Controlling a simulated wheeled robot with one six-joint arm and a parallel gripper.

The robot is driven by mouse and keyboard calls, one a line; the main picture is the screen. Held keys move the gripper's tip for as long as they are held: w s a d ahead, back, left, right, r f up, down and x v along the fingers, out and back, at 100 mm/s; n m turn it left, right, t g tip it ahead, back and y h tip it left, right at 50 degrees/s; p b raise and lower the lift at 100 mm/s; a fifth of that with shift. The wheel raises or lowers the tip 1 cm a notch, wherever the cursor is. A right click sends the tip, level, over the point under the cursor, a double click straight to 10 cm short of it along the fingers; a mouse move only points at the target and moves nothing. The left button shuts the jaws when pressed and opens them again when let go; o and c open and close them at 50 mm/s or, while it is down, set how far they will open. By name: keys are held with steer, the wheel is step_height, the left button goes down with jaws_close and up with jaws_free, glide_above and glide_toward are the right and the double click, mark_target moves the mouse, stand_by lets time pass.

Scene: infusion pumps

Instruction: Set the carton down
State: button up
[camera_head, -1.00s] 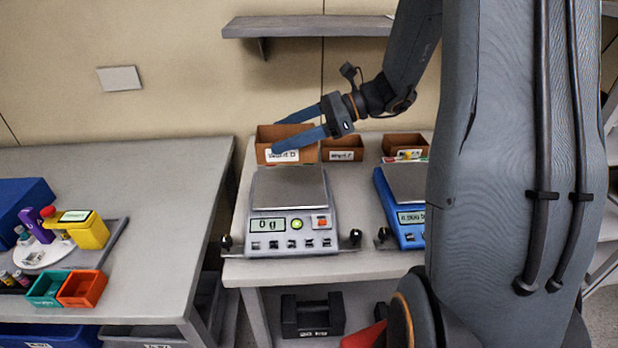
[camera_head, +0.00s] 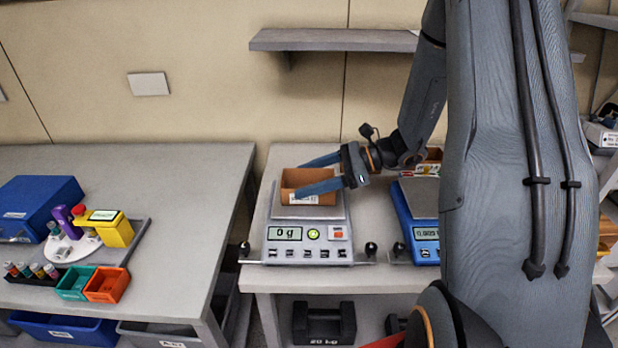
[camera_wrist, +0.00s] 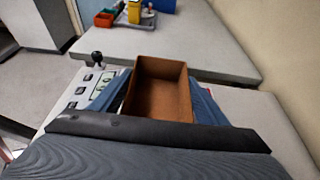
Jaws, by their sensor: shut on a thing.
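An open-topped brown cardboard carton (camera_head: 309,178) with a white label is held between the two blue fingers of my gripper (camera_head: 321,178). The carton is upright and empty inside in the wrist view (camera_wrist: 160,99). It is over the pan of the grey scale (camera_head: 309,229), whose display reads 0 g. I cannot tell for certain whether the carton touches the pan. In the wrist view the blue fingers lie along both sides of the carton.
A blue scale (camera_head: 417,222) stands right of the grey one. Another brown carton (camera_head: 431,160) is partly hidden behind my arm. The left table (camera_head: 190,180) carries a blue box, a yellow container and small coloured bins. A shelf (camera_head: 335,40) hangs on the wall.

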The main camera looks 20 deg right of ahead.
steer(key=shift+f, duration=0.1)
steer(key=o, duration=1)
steer(key=shift+o, duration=0.2)
steer(key=shift+d+r, duration=0.2)
steer(key=b+v, duration=0.3)
steer(key=v, duration=0.8)
steer(key=shift+d, duration=0.25)
steer(key=shift+s+r, duration=0.1)
steer(key=shift+s, duration=0.05)
